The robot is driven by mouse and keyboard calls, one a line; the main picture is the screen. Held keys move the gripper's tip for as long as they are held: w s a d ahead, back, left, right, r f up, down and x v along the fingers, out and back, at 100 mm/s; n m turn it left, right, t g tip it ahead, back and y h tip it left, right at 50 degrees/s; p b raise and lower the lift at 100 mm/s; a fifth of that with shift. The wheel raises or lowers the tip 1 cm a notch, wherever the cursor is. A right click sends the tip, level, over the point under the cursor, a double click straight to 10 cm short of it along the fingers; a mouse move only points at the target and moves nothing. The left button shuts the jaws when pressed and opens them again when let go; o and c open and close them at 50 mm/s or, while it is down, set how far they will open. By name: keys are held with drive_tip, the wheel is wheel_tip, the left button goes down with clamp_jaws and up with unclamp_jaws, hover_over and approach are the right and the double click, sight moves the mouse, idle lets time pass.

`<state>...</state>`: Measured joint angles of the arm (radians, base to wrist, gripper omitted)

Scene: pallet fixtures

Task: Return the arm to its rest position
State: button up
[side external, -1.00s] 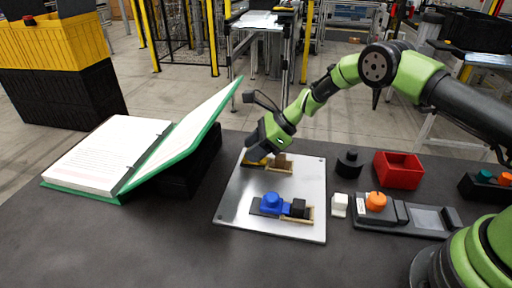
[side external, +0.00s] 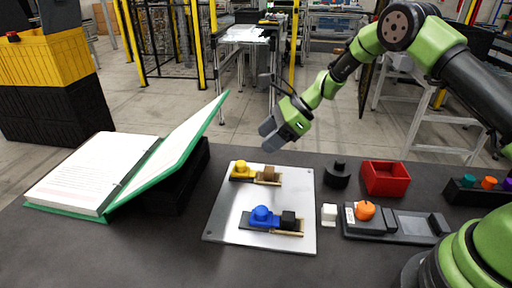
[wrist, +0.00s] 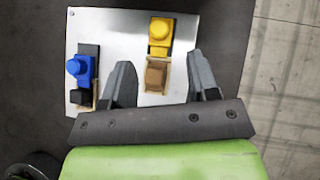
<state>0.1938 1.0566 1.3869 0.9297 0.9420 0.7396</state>
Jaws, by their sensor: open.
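My gripper (side external: 270,136) is open and empty, raised above the far part of the silver plate (side external: 229,217). In the wrist view its two fingers (wrist: 163,82) stand apart, with a brown block (wrist: 156,74) seen between them and below. A yellow piece (side external: 241,171) sits beside the brown block in the plate's far fixture. A blue piece (side external: 262,216) and a black block (side external: 289,220) sit side by side in the near fixture. My gripper touches none of these.
An open green binder (side external: 95,172) leans at the left. Right of the plate are a white block (side external: 328,214), a black round-topped part (side external: 337,174), a red bin (side external: 386,178) and a grey fixture with an orange knob (side external: 365,210). The air around my gripper is clear.

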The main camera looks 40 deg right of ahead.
drive_tip(key=shift+s+d+r, duration=0.1)
drive_tip(key=shift+d+r, duration=0.1)
drive_tip(key=shift+r, duration=0.05)
drive_tip(key=s+a+r+n+h, duration=0.1)
drive_tip(key=s+r+n, duration=0.45)
drive_tip(key=r, duration=0.35)
drive_tip(key=s+a+r+n+h, duration=0.1)
drive_tip(key=s+r+n, duration=0.45)
drive_tip(key=r, duration=0.35)
drive_tip(key=s+d+r+n+t+h, duration=0.1)
drive_tip(key=s+n, duration=0.3)
drive_tip(key=s, duration=0.5)
drive_tip(key=s+r+n+t+h, duration=0.1)
drive_tip(key=s+n+h, duration=0.1)
drive_tip(key=s+n, duration=0.3)
drive_tip(key=s, duration=0.4)
drive_tip(key=shift+d+r+t+h, duration=0.3)
drive_tip(key=shift+d+r+h, duration=0.05)
drive_tip(key=shift+h, duration=0.05)
